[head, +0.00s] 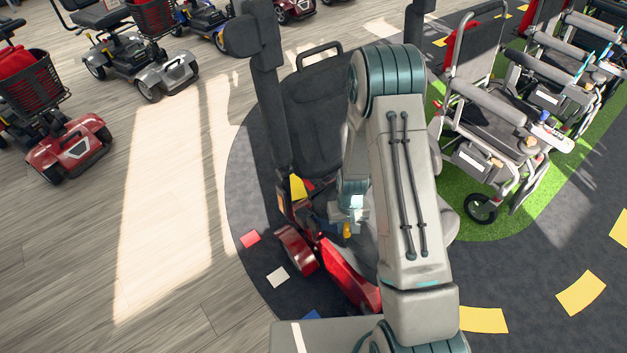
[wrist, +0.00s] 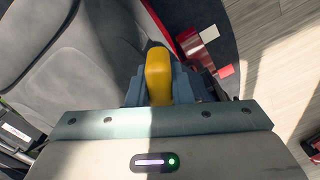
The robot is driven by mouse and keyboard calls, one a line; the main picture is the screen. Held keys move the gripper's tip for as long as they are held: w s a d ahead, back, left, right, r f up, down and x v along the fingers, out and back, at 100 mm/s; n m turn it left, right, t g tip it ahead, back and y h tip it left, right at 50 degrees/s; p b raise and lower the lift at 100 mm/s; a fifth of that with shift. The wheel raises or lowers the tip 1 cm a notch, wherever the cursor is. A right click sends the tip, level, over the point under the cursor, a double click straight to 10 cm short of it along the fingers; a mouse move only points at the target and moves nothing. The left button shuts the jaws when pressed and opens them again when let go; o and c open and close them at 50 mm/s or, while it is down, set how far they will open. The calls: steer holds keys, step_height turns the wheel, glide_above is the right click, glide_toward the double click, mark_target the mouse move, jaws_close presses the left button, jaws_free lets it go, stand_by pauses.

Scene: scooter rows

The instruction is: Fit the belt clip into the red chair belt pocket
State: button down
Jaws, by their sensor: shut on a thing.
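My gripper (wrist: 158,92) is shut on a yellow belt clip (wrist: 158,72), which stands out beyond the fingers in the wrist view. The red chair (head: 345,273) has a dark seat and backrest (head: 325,115), partly hidden by my arm. In the wrist view its grey seat (wrist: 50,50) fills the left side. A yellow piece (head: 298,188) shows at the chair's left side. I cannot make out the belt pocket. The clip's far end touches nothing that I can clearly see.
A row of wheelchairs (head: 490,130) stands on green flooring at the right. Other scooters, one of them red (head: 70,145), stand at the upper left. The wooden floor at the left is clear. Small coloured floor patches lie near the chair.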

steer(key=w+a+r+n+b, duration=0.5)
steer(key=w+a+r+n, duration=0.15)
steer(key=a+r, duration=0.2)
step_height(320, 180, down, 6)
steer(key=b, duration=0.3)
steer(key=shift+w+a+m, duration=0.15)
steer(key=shift+a+m, duration=0.05)
steer(key=shift+m, duration=0.25)
steer(key=shift+w+f+b, duration=0.1)
steer(key=shift+f+b, duration=0.1)
steer(key=shift+b, duration=0.95)
steer(key=shift+b, duration=0.45)
steer(key=shift+r, duration=0.2)
steer(key=shift+f, duration=0.3)
steer(key=shift+f+b, duration=1.8)
steer(key=shift+f, duration=0.45)
